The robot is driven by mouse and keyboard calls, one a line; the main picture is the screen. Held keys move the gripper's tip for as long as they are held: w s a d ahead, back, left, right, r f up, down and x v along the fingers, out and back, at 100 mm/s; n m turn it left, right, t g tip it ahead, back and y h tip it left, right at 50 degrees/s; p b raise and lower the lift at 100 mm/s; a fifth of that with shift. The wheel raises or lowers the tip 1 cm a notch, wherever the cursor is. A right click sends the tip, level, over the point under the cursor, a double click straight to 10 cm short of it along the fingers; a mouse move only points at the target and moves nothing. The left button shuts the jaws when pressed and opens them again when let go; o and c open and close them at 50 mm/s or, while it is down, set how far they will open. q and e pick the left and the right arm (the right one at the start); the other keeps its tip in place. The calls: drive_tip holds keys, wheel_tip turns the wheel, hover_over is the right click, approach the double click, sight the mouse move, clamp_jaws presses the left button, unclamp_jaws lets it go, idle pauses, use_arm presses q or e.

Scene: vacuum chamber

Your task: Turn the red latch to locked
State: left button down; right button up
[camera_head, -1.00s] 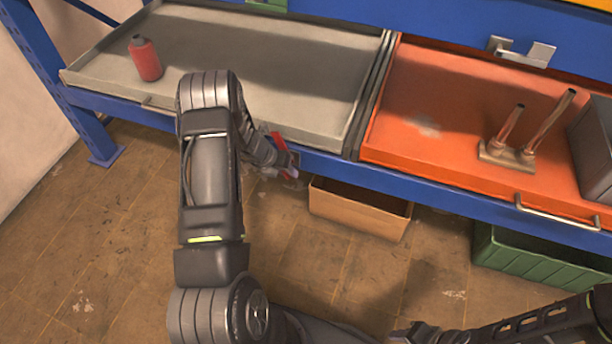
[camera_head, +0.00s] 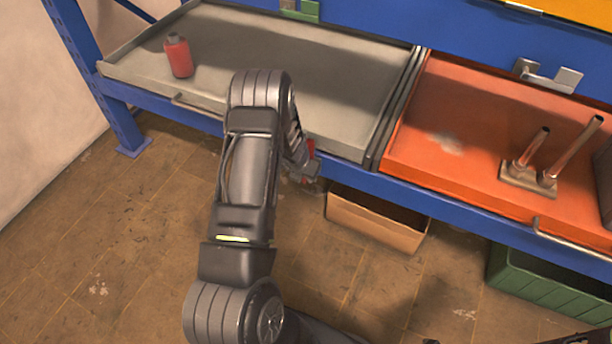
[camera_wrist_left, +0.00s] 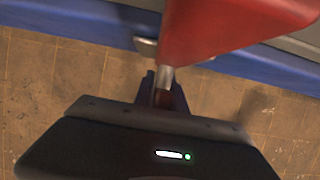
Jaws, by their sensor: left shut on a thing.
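The red latch (camera_wrist_left: 232,25) shows large at the top of the left wrist view as a wedge-shaped red piece by a short metal shaft. In the head view only a small red part of it (camera_head: 311,148) shows at the front blue beam, mostly hidden behind my left wrist. My left gripper (camera_wrist_left: 163,92) is shut on the latch; its fingertips meet at the shaft end. It also shows in the head view (camera_head: 306,174), below the grey tray's front edge. My right gripper is not in view.
A grey tray (camera_head: 330,60) carries a red bottle (camera_head: 178,57). An orange tray (camera_head: 450,95) to the right holds a base with two upright tubes (camera_head: 530,175). A tan bin (camera_head: 375,222) and a green bin (camera_head: 545,285) stand below the blue beam. The floor left of my arm is clear.

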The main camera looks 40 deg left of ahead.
use_arm(q)
drive_tip(key=c, duration=1.4)
unclamp_jaws()
drive_tip(key=shift+c, duration=0.2)
drive_tip(key=a+p+v, duration=0.1)
drive_tip(key=p+v, duration=0.1)
drive_tip(key=v, duration=0.5)
drive_tip(key=shift+d+r, duration=0.35)
drive_tip(key=shift+d, duration=0.2)
drive_tip(key=shift+s, duration=0.2)
